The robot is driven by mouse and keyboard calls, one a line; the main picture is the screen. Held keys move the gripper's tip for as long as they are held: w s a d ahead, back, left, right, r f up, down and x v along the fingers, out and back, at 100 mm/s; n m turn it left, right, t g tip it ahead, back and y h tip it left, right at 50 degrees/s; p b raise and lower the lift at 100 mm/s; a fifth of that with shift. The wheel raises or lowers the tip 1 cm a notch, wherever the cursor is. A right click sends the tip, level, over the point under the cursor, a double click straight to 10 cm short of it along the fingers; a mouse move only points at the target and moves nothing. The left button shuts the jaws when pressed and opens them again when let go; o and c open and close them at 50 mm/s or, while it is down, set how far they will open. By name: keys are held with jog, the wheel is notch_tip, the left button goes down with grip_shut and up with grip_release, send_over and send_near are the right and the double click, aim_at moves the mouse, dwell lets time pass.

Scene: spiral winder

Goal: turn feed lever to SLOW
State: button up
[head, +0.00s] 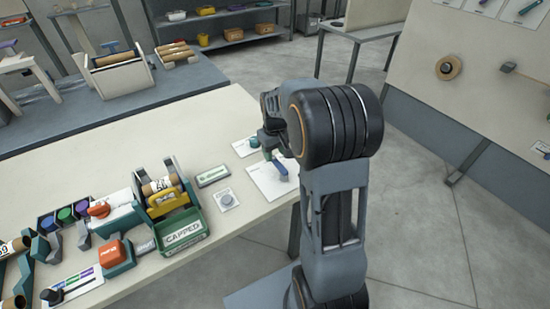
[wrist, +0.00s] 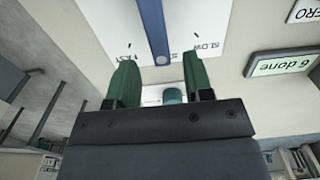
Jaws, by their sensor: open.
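The feed lever is a blue bar (wrist: 153,28) on a white plate (wrist: 190,22) in the wrist view. Its near end lies between the SLOW label (wrist: 209,47) on the right and a partly hidden label on the left. In the head view the blue lever (head: 280,168) lies on its white plate (head: 268,184) near the table's right end. My gripper (wrist: 160,78) is open, its two green fingers apart and nothing held between them. The lever's end shows just beyond the gap between the fingertips. I cannot tell whether they touch it.
A teal round part (wrist: 172,96) shows beyond the gap between the fingers. A "6 done" display (wrist: 285,63) is at right; it also shows in the head view (head: 212,175). A green CAPPED tray (head: 185,248) and several fixtures crowd the table's left. The back of the table is clear.

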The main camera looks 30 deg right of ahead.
jog(key=shift+f, duration=1.35)
jog(key=shift+c, duration=0.2)
grip_shut()
